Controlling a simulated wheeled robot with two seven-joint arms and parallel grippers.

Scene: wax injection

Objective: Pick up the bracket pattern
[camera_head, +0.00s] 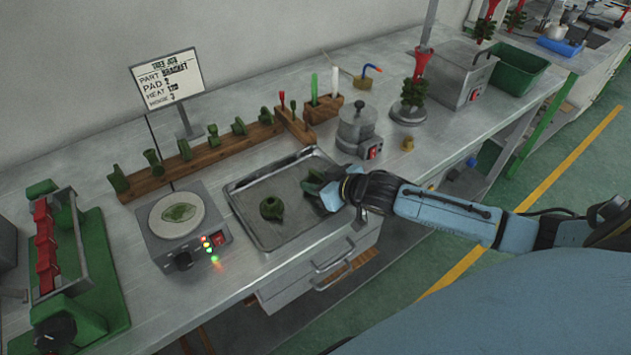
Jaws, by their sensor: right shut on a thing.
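My right gripper (318,187) reaches in from the right over the right part of the metal tray (246,236). It is shut on a dark green piece, the bracket pattern (312,178), which the fingers partly hide. I cannot tell whether the piece is clear of the tray floor. Another green wax piece (271,208) with a round body lies in the tray, left of the gripper and apart from it. My left gripper is not in view.
A hot plate (177,240) with a green patch on its disc stands left of the tray. A wooden rack (201,157) with several green pieces runs behind it. A metal pot (357,124) stands behind the gripper. A green-framed fixture (95,262) is at far left.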

